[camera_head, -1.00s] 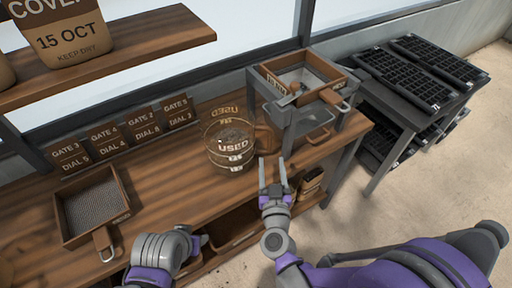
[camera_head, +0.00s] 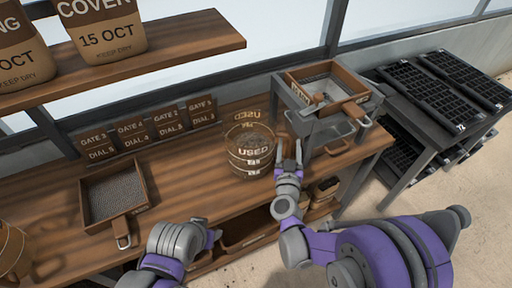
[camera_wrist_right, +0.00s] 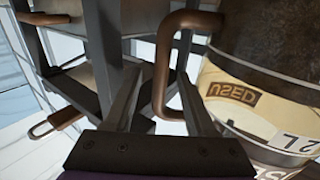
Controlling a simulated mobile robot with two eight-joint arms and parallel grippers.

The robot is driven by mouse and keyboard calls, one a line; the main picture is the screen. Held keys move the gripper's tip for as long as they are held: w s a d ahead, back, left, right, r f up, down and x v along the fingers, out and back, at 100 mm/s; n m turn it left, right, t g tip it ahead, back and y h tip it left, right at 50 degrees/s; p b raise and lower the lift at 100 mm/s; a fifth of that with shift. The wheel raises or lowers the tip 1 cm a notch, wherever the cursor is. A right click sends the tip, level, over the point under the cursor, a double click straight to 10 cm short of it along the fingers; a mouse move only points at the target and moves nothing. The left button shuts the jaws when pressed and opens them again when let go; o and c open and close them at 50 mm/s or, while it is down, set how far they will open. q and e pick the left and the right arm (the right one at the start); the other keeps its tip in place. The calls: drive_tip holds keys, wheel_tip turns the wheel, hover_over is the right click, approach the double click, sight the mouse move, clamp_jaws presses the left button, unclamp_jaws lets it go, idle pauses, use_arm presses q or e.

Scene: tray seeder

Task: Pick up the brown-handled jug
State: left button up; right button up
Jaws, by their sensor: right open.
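The brown-handled jug (camera_head: 250,158) is a clear vessel marked USED, with dark contents, standing upright on the wooden bench. In the right wrist view its body (camera_wrist_right: 265,95) fills the right side, and its brown handle (camera_wrist_right: 163,75) shows between the two fingers. My right gripper (camera_head: 289,153) is open at the right side of the jug, with its fingers (camera_wrist_right: 160,95) either side of the handle and not closed on it. In the head view the gripper partly covers the handle. My left gripper (camera_head: 212,236) is low at the bench front, its fingers mostly hidden.
A grey metal stand (camera_head: 300,125) with a wooden-framed tray rises close behind and right of the jug. A wooden sieve (camera_head: 84,205) lies at the left. Gate and dial signs (camera_head: 133,135) stand along the back. Black seed trays (camera_head: 420,95) sit on a right-hand table.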

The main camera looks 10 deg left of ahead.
drive_tip(key=shift+w, duration=0.25)
drive_tip(key=shift+s, duration=0.15)
drive_tip(key=c, duration=0.3)
clamp_jaws()
idle(0.8)
